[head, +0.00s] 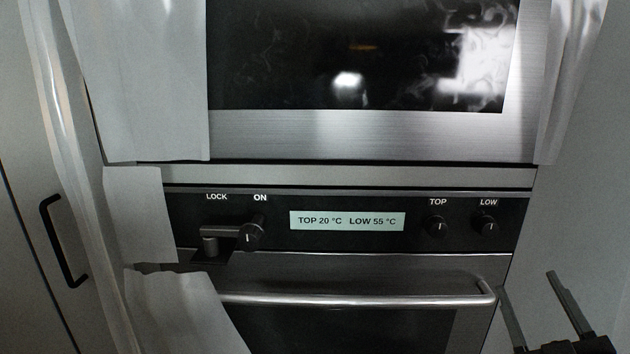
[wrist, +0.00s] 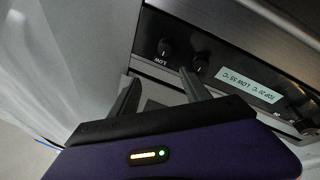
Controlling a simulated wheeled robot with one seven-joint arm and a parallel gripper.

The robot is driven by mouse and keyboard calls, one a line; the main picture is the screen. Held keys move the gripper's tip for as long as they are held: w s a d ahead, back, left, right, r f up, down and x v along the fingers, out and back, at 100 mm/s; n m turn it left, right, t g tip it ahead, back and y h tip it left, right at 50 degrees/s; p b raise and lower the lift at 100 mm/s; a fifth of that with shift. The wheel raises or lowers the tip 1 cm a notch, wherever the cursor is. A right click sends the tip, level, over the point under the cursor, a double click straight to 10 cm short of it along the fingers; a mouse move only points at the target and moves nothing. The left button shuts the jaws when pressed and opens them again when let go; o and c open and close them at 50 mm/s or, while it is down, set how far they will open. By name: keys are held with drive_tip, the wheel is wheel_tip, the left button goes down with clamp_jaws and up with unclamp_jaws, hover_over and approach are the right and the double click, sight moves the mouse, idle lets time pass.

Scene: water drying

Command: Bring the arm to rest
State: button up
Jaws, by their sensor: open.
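My gripper (head: 527,282) is at the lower right of the head view, in front of the right end of the lower oven door and the grey side panel. Its two fingers stand apart with nothing between them. In the wrist view the fingertips (wrist: 160,76) point toward the control panel (wrist: 205,75), below the LOW knob (wrist: 165,48). I cannot tell whether they touch anything. Most of my arm is out of view.
The oven handle (head: 360,299) runs left of my gripper. The panel has a display (head: 343,221) reading TOP 20 °C, LOW 55 °C, a TOP knob (head: 435,226), an ON knob (head: 254,233) and a lock lever (head: 210,240). Pale sheets (head: 185,305) hang at the left.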

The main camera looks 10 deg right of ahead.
drive_tip(key=s+a+f+m+g+y, duration=0.1)
drive_tip(key=s+a+f+y, duration=0.3)
drive_tip(key=s+a+f, duration=0.6)
drive_tip(key=s+a+f+m+g+y, duration=0.1)
drive_tip(key=s+a+f+g+y, duration=0.2)
drive_tip(key=s+a+f, duration=0.6)
drive_tip(key=s+f, duration=0.1)
drive_tip(key=s, duration=0.6)
drive_tip(key=shift+s+a+g+y+p, duration=0.3)
drive_tip(key=shift+a+y+p, duration=0.05)
drive_tip(key=shift+y, duration=0.05)
drive_tip(key=shift+o, duration=0.5)
